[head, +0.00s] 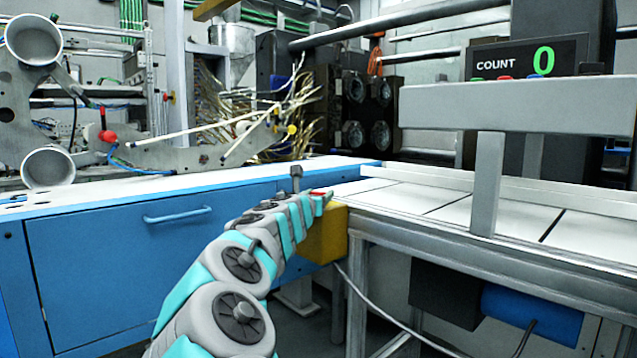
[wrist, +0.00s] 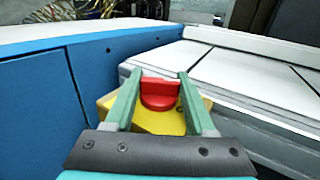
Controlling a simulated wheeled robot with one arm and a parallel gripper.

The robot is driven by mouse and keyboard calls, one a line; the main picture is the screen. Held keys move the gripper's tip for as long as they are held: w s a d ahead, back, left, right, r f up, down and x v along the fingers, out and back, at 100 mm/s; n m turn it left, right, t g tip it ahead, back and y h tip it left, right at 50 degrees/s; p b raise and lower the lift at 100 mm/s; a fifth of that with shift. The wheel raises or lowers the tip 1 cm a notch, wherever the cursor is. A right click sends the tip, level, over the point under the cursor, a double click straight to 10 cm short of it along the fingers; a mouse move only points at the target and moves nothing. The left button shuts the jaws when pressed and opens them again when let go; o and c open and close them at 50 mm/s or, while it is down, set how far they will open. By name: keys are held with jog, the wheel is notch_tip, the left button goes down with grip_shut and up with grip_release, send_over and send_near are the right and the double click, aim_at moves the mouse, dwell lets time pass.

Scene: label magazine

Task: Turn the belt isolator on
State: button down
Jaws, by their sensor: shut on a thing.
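The belt isolator is a yellow box (head: 326,238) on the near end of the conveyor frame, next to the blue cabinet. Its red knob (wrist: 158,96) shows in the wrist view, standing on the yellow face (wrist: 152,122). My gripper (wrist: 161,78) has one green finger on each side of the knob's raised handle and is shut on it. In the head view my gripper (head: 319,200) reaches the top of the box, and only a sliver of red shows there. The arm and fingers hide most of the knob in that view, and I cannot read any position marking.
The conveyor (head: 400,198) with white belt sections runs right from the box. A grey gantry (head: 487,180) stands over it, with a counter display (head: 527,60) showing 0 behind. The blue cabinet (head: 130,250) is on the left. A cable (head: 375,317) hangs below the box.

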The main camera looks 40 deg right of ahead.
jog(key=m+g+h+p, duration=0.1)
jog(key=p, duration=0.1)
jog(key=r+m+g+p, duration=0.1)
jog(key=g+p, duration=0.1)
jog(key=p, duration=0.1)
jog(key=shift+w+a+h, duration=0.1)
jog(key=shift+w+h, duration=0.05)
jog(key=shift+h, duration=0.25)
jog(key=m+g+p, duration=0.1)
jog(key=p, duration=0.1)
jog(key=m+g+p, duration=0.1)
jog(key=p, duration=0.1)
jog(key=m+g+h+p, duration=0.1)
jog(key=g+p, duration=0.1)
jog(key=shift+f, duration=0.25)
jog(key=shift+f+m+g+p, duration=0.1)
jog(key=shift+m+g+p, duration=0.4)
jog(key=shift+g+p, duration=0.4)
jog(key=shift+f, duration=0.1)
jog(key=shift+c, duration=1.2)
grip_release()
